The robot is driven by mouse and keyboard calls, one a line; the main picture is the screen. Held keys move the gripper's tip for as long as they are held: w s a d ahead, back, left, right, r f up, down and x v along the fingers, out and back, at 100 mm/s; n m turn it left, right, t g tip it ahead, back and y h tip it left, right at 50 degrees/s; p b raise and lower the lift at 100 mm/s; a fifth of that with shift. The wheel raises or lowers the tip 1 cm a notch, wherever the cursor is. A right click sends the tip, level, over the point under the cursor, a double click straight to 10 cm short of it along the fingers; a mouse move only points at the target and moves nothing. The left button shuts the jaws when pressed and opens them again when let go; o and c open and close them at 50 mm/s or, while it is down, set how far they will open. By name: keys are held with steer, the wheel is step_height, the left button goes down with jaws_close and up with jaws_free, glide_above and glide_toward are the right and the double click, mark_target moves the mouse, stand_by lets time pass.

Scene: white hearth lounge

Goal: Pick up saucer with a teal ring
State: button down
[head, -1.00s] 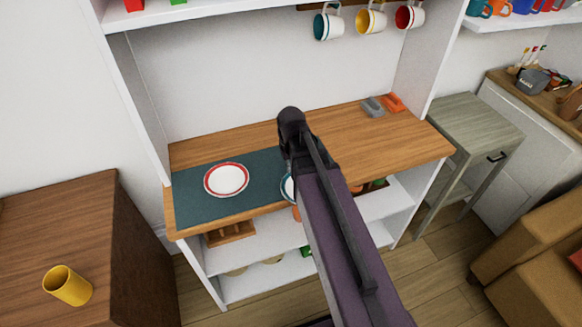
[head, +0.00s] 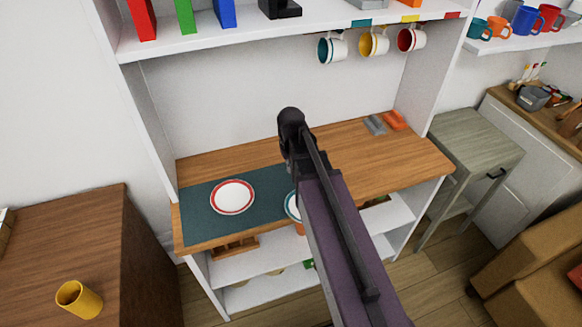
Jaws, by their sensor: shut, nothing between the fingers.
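The saucer with a teal ring (head: 290,206) lies on the dark teal mat (head: 205,232) at the counter's front, in the head view. Only its left edge shows; my arm hides the rest. A saucer with a red ring (head: 232,197) lies flat on the mat to its left. My arm reaches up across the middle of the picture, its dark end above the counter. My gripper's fingers do not show.
The wooden counter (head: 370,160) is clear to the right, with grey and orange blocks (head: 394,120) at the back. Mugs (head: 373,42) hang under the upper shelf. A yellow cup (head: 78,299) stands on the brown cabinet at left. A grey-green side table (head: 470,135) stands at right.

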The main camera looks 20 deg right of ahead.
steer(key=shift+r+p, duration=2.2)
steer(key=shift+r, duration=0.3)
steer(key=c, duration=0.8)
jaws_free()
steer(key=shift+s+a, duration=0.15)
steer(key=shift+s, duration=0.15)
steer(key=shift+o, duration=0.2)
steer(key=s+a, duration=0.4)
steer(key=s, duration=0.4)
steer(key=shift+s, duration=0.25)
steer(key=shift+w, duration=0.1)
